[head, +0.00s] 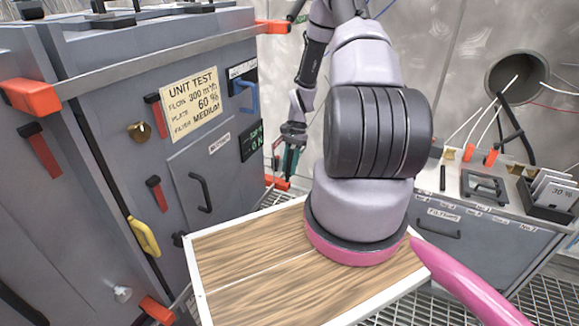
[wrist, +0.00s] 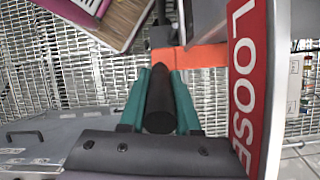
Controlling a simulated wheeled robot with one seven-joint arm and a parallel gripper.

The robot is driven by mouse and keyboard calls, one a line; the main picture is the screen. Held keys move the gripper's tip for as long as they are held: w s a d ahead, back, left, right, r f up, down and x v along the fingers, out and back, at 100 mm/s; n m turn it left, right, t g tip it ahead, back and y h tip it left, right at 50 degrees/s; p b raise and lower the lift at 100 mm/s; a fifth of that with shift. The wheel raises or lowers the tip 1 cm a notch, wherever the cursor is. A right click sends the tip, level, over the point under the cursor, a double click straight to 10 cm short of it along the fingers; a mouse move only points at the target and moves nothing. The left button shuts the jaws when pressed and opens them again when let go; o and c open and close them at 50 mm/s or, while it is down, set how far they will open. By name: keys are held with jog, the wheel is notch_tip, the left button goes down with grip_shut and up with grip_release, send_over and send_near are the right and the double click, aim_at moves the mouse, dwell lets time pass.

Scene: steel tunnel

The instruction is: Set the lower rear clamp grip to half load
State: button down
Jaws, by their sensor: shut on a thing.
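The lower rear clamp has an orange block (head: 277,183) low at the cabinet's far corner; it also shows in the wrist view (wrist: 205,57). Its black grip (wrist: 160,105) lies between the teal fingers of my gripper (wrist: 160,80), which is shut on it. In the head view my gripper (head: 290,160) is beside the cabinet's rear edge, and the grip is hard to make out there. A red plate reading LOOSE (wrist: 245,75) stands just right of the fingers in the wrist view. A small dark display (head: 251,141) with green text is on the cabinet; its text is too small to read surely.
The grey cabinet (head: 215,160) bears a UNIT TEST card (head: 190,103), a blue handle (head: 247,95) and a yellow handle (head: 144,237). Other orange clamp ends include the upper rear one (head: 272,27). A filter bench (head: 480,235) stands right. Grating covers the floor.

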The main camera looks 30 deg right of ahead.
dwell(0.4)
jog(key=shift+w+d+f+g+y, duration=0.4)
jog(key=shift+d+f+g+y, duration=0.25)
jog(key=shift+y, duration=0.4)
jog(key=shift+w+d+f+g+y, duration=0.45)
jog(key=shift+g+y, duration=0.45)
jog(key=shift+y, duration=0.2)
jog(key=shift+w+d+f+g+y, duration=0.4)
jog(key=shift+d+f+g+y, duration=0.25)
jog(key=shift+y, duration=0.4)
jog(key=shift+a+r, duration=0.1)
jog(key=c, duration=0.6)
grip_release()
jog(key=v, duration=1)
jog(key=shift+w+d+r, duration=0.1)
jog(key=shift+w+d, duration=0.15)
jog(key=shift+w, duration=0.1)
